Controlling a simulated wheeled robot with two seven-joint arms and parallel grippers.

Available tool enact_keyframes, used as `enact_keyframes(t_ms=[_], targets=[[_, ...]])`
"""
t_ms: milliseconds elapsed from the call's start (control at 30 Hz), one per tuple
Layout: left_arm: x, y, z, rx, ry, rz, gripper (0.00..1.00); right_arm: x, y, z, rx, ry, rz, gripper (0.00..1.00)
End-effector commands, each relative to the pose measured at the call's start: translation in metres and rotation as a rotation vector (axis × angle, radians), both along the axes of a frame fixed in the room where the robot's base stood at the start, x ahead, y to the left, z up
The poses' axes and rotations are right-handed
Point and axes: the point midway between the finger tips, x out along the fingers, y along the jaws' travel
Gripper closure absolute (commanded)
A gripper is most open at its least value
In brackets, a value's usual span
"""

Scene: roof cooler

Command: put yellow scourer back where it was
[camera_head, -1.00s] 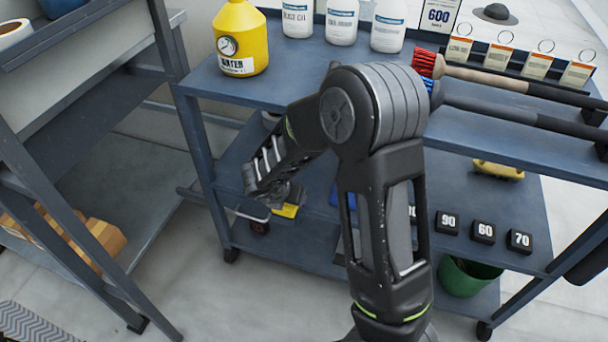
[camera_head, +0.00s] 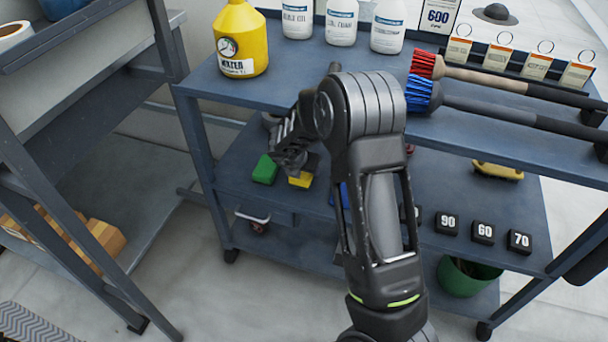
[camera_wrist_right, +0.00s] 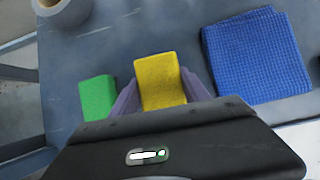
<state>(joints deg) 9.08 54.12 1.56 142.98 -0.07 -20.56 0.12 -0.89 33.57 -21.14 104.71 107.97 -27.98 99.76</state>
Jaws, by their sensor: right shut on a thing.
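The yellow scourer (camera_wrist_right: 160,80) is between the purple-grey fingertips of my right gripper (camera_wrist_right: 158,92), which is shut on it. In the head view the yellow scourer (camera_head: 301,179) shows just below my right gripper (camera_head: 293,160), at the left part of the cart's middle shelf (camera_head: 235,185). I cannot tell whether it touches the shelf. A green scourer (camera_head: 265,169) lies to its left, also in the right wrist view (camera_wrist_right: 97,98). A blue cloth (camera_wrist_right: 255,57) lies to its right. My left gripper is not in view.
A grey roll (camera_wrist_right: 64,10) stands behind the green scourer. Black number blocks (camera_head: 484,231) and a yellow brush (camera_head: 497,170) are on the shelf's right. The top shelf above holds a yellow water jug (camera_head: 240,40), white bottles (camera_head: 342,22) and red and blue brushes (camera_head: 424,92).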

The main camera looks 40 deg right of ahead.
Motion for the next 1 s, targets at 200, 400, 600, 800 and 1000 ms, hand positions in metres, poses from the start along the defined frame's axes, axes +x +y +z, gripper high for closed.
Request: enact_keyframes(t_ms=[200, 400, 600, 800, 1000], targets=[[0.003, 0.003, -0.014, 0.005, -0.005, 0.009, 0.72, -0.001, 0.001, -0.027, -0.001, 0.003, 0.002, 0.84], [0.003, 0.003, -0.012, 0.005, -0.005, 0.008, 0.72, -0.001, 0.001, -0.026, 0.0, 0.002, 0.001, 0.84], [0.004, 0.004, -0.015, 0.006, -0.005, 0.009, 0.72, -0.001, 0.001, -0.029, 0.0, 0.002, 0.001, 0.44], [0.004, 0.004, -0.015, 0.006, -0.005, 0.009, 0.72, -0.001, 0.001, -0.029, 0.0, 0.002, 0.001, 0.27], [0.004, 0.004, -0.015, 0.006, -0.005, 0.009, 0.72, -0.001, 0.001, -0.029, 0.0, 0.002, 0.001, 0.24]])
